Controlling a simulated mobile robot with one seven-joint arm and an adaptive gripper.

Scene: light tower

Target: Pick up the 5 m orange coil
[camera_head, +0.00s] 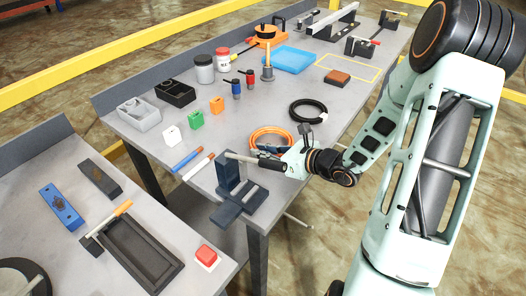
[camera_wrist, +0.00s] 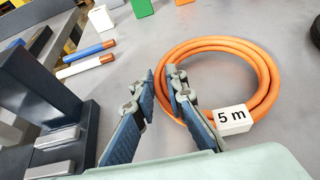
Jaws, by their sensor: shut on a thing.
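The orange coil (camera_head: 270,129) lies near the front edge of the main table. In the wrist view the coil (camera_wrist: 264,75) carries a white tag (camera_wrist: 233,119) reading "5 m". My gripper (camera_head: 284,150) is at the coil's near side. In the wrist view my gripper's two fingers (camera_wrist: 161,76) straddle the left side of the coil's ring, one inside and one outside, shut on its strands. The fingers hide part of that strand. The coil looks flat, at or very near the tabletop; I cannot tell if it is clear of it.
A dark vise (camera_head: 238,190) stands close left of my gripper. A black coil (camera_head: 308,110) lies behind the orange one. Blue and white markers (camera_head: 198,167) lie to the left. Green (camera_head: 196,121) and orange (camera_head: 216,105) blocks stand farther back.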

